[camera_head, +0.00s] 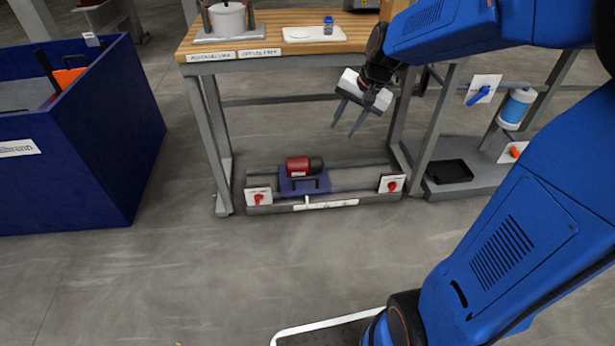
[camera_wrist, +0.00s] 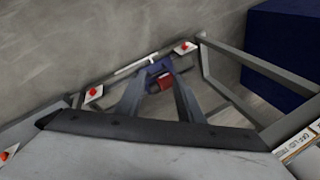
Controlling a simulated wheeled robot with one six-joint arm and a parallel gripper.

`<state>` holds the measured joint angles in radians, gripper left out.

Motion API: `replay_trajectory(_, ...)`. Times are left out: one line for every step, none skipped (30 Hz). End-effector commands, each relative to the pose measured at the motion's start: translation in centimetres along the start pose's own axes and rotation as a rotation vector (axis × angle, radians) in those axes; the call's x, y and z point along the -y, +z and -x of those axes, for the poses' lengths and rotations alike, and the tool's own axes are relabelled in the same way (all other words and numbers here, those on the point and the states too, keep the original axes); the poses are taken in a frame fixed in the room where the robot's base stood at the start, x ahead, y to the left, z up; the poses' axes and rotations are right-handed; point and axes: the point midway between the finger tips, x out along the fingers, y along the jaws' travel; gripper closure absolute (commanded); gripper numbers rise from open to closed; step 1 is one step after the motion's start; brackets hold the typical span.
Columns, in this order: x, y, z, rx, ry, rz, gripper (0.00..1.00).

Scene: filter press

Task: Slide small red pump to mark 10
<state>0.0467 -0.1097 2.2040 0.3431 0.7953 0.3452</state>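The small red pump (camera_head: 298,167) has a red and black body and sits on a blue carriage (camera_head: 304,186) with a dark handle. The carriage stands on a low rail frame under the wooden table, left of the rail's middle. A white scale strip (camera_head: 327,204) runs along the front rail; its marks are too small to read. My gripper (camera_head: 346,124) is in the air above and to the right of the pump, with its fingers apart and nothing between them. In the wrist view the pump (camera_wrist: 160,84) shows beyond and between the open fingers.
Red-handled valves on white plates stand at the rail's left end (camera_head: 258,197) and right end (camera_head: 392,183). The wooden tabletop (camera_head: 270,32) and its legs are close around the rail. A blue bin (camera_head: 90,150) stands at left. The floor in front is clear.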

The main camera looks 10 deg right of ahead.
Motion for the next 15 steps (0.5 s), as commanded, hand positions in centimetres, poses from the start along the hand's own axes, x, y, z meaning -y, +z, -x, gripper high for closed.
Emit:
replay_trajectory(0.5, -1.1, -1.2, 0.011, -0.002, -0.034, 0.66)
replay_trajectory(0.8, -1.7, -1.8, 0.016, -0.005, -0.053, 0.66)
replay_trajectory(1.1, -2.6, -2.6, 0.021, -0.008, -0.080, 0.66)
replay_trajectory(1.4, -3.1, -3.3, 0.027, -0.010, -0.101, 0.66)
replay_trajectory(1.6, -3.7, -4.0, 0.032, -0.013, -0.121, 0.66)
replay_trajectory(2.0, -4.5, -4.8, 0.037, -0.015, -0.149, 0.66)
replay_trajectory(2.2, -5.1, -5.6, 0.042, -0.017, -0.170, 0.66)
replay_trajectory(2.4, -5.7, -6.3, 0.046, -0.020, -0.190, 0.66)
replay_trajectory(2.7, -6.5, -7.2, 0.051, -0.022, -0.218, 0.66)
replay_trajectory(2.8, -7.0, -8.0, 0.056, -0.023, -0.239, 0.66)
replay_trajectory(3.0, -7.6, -8.7, 0.061, -0.025, -0.260, 0.66)
replay_trajectory(3.2, -8.4, -9.7, 0.066, -0.026, -0.288, 0.66)
replay_trajectory(3.3, -8.9, -10.6, 0.070, -0.028, -0.309, 0.66)
replay_trajectory(3.5, -9.5, -11.3, 0.074, -0.029, -0.330, 0.66)
replay_trajectory(3.6, -10.2, -12.4, 0.078, -0.030, -0.358, 0.66)
